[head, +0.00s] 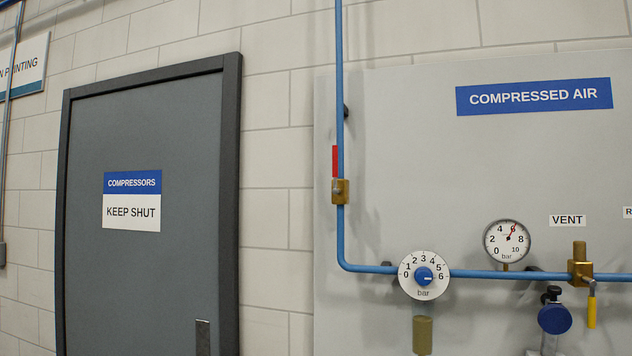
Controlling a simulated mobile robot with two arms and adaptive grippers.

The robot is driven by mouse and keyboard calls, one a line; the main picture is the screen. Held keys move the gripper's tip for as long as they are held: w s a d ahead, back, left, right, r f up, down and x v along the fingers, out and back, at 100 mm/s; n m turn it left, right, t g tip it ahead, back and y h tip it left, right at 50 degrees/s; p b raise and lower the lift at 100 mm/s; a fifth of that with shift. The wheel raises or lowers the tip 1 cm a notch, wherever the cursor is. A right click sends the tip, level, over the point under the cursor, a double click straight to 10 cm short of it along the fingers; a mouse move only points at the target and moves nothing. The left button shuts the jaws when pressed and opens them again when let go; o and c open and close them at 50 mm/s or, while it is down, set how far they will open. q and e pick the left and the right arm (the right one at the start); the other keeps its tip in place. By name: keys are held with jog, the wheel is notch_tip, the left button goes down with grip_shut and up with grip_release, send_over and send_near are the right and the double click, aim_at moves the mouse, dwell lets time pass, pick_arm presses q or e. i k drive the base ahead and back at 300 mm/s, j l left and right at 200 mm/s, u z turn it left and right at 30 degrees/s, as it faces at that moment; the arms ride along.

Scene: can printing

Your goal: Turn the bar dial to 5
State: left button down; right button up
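The bar dial (411,289) is a white disc marked 0 to 6 with "bar" below, mounted on the blue pipe. Its blue knob (423,275) has a white mark pointing right, at about the 6. A round pressure gauge (497,246) marked 0 to 10 bar stands up and to the right of the dial; its red needle points near 6. Neither gripper is in view.
A brass valve (580,268) with a yellow handle (591,311) sits under the VENT label (567,220). A blue disc with dark fittings (554,320) is lower right; I cannot tell what it is. An olive cylinder (422,335) hangs below the dial. A grey door (150,270) is left.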

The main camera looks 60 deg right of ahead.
aim_at(424, 275)
jog(key=z, duration=1.85)
jog(key=i+j+z, duration=0.1)
jog(key=i+j, duration=0.45)
jog(key=j, duration=0.05)
